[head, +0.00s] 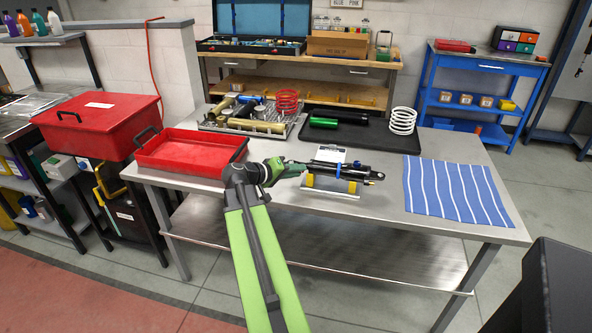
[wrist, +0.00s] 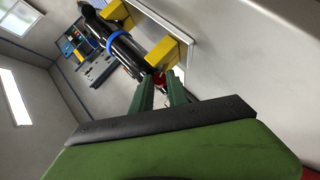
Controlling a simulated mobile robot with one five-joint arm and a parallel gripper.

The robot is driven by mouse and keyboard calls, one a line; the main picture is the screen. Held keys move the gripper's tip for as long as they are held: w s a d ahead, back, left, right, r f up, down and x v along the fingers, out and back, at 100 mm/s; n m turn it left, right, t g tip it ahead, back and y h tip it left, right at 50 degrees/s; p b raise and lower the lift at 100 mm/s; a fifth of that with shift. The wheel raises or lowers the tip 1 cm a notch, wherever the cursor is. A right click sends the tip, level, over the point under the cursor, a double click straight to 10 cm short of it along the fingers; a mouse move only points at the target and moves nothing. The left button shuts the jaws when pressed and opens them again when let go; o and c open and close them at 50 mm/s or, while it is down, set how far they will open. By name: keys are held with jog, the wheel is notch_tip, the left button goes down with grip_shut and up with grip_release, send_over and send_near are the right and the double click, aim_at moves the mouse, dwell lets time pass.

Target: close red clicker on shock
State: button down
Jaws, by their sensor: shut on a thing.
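A black shock (head: 343,171) with a blue band lies across yellow supports on the steel table in the head view. It also shows in the wrist view (wrist: 122,45), resting in the yellow blocks. The red clicker (wrist: 160,84) is a small red part at the near end of the shock, mostly hidden by the fingers. My gripper (wrist: 165,88) has its green fingers shut on the red clicker. In the head view my gripper (head: 300,167) is at the left end of the shock, and the clicker cannot be made out there.
An empty red tray (head: 190,152) stands left of my arm. A striped blue cloth (head: 455,190) lies on the right of the table. Trays with shock parts, a red spring (head: 287,102) and a white spring (head: 402,121) are behind. The table (head: 397,222) is clear between shock and cloth.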

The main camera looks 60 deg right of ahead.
jog(key=shift+s+a+f, duration=0.1)
jog(key=c, duration=1.3)
grip_release()
jog(key=p+v, duration=0.6)
jog(key=v, duration=1.1)
jog(key=shift+a, duration=0.15)
